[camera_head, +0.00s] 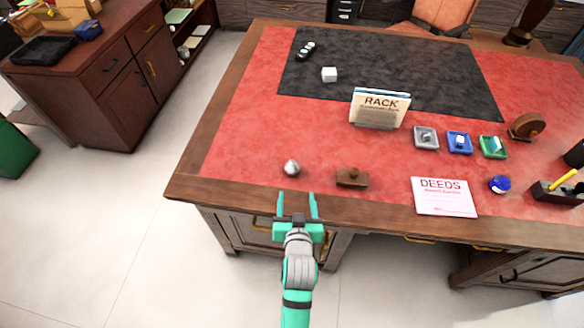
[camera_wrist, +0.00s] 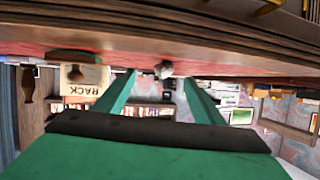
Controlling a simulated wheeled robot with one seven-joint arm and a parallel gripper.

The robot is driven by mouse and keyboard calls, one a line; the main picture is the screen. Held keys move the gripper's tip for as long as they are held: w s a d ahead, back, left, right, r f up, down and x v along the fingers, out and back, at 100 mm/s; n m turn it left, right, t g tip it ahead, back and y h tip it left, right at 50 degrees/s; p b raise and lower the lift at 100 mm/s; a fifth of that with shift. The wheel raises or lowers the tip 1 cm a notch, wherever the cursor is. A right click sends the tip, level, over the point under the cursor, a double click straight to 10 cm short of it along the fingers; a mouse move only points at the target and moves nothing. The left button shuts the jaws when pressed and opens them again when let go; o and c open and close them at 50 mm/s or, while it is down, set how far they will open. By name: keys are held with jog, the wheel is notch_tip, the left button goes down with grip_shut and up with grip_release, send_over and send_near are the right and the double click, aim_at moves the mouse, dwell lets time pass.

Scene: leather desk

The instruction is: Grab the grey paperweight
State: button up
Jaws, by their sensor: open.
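A small rounded grey paperweight (camera_head: 291,168) sits on the red leather near the front edge of the desk (camera_head: 190,178). It also shows in the wrist view (camera_wrist: 163,69), in line with the gap between my fingers and beyond their tips. My gripper (camera_head: 298,194) has two green fingers spread apart with nothing between them. In the head view it is at the desk's front edge, just short of the paperweight and not touching it. The wrist view (camera_wrist: 158,80) is upside down, with the desk top along its upper part.
A brown wooden block-like item (camera_head: 352,178) lies right of the paperweight. Further right are a DEEDS paper (camera_head: 443,197) and a blue round item (camera_head: 499,185). The RACK holder (camera_head: 379,108) stands behind. The leather left of the paperweight is clear.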

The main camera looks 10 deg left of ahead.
aim_at(293, 172)
jog(key=w, duration=0.1)
jog(key=w+r, duration=0.1)
jog(key=w+a, duration=0.1)
jog(key=shift+r, duration=0.25)
jog(key=x, duration=0.4)
jog(key=shift+w+f, duration=0.1)
jog(key=shift+w, duration=0.1)
jog(key=shift+a+x, duration=0.15)
jog(key=shift+x, duration=1.45)
jog(key=shift+a+x, duration=0.15)
jog(key=shift+x, duration=1.4)
jog(key=shift+s+f, duration=0.1)
jog(key=shift+f, duration=0.1)
jog(key=shift+c, duration=0.7)
jog(key=c, duration=1.1)
jog(key=shift+r, duration=0.1)
